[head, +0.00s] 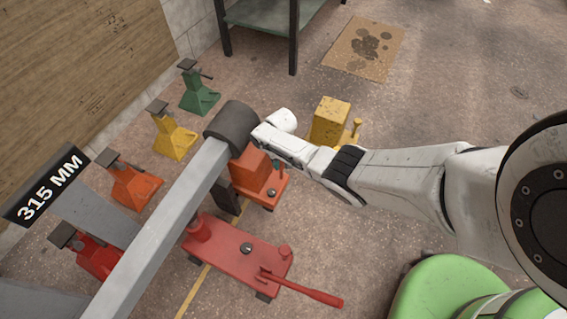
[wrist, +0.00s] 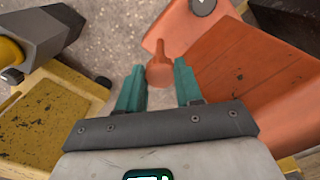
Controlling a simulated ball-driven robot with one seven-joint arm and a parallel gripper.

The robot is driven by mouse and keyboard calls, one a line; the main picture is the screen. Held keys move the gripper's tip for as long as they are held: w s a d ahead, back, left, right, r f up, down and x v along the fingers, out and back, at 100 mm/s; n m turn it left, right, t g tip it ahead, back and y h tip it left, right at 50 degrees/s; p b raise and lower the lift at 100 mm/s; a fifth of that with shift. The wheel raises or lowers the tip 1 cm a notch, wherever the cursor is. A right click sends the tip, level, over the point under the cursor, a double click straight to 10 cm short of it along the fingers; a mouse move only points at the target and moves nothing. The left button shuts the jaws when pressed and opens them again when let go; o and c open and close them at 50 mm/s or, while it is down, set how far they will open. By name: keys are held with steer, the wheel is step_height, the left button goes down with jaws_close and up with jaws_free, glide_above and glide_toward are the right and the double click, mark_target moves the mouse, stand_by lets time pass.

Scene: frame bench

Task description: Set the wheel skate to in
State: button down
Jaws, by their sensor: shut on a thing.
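The orange unit (head: 250,170), which I take to be the wheel skate, is a block on a low orange base with a dark round cap, beside the end of the grey beam. In the wrist view its sloping orange body (wrist: 255,65) fills the right side, with an orange knobbed handle (wrist: 160,72) at centre. My gripper (wrist: 159,82) has its teal fingers on either side of this handle and is shut on it. In the head view my white wrist hides most of the gripper and the handle.
A grey beam (head: 165,225) with a dark round end (head: 232,122) runs beside the orange unit. A red floor jack (head: 235,255) with a long handle lies in front. A yellow unit (head: 330,122) stands behind. Several jack stands (head: 174,135) line the left. Open floor lies at the right.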

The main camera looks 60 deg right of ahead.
steer(key=c, duration=0.7)
jaws_free()
steer(key=shift+c, duration=0.2)
step_height(320, 180, up, 11)
steer(key=p, duration=0.7)
steer(key=shift+f, duration=0.15)
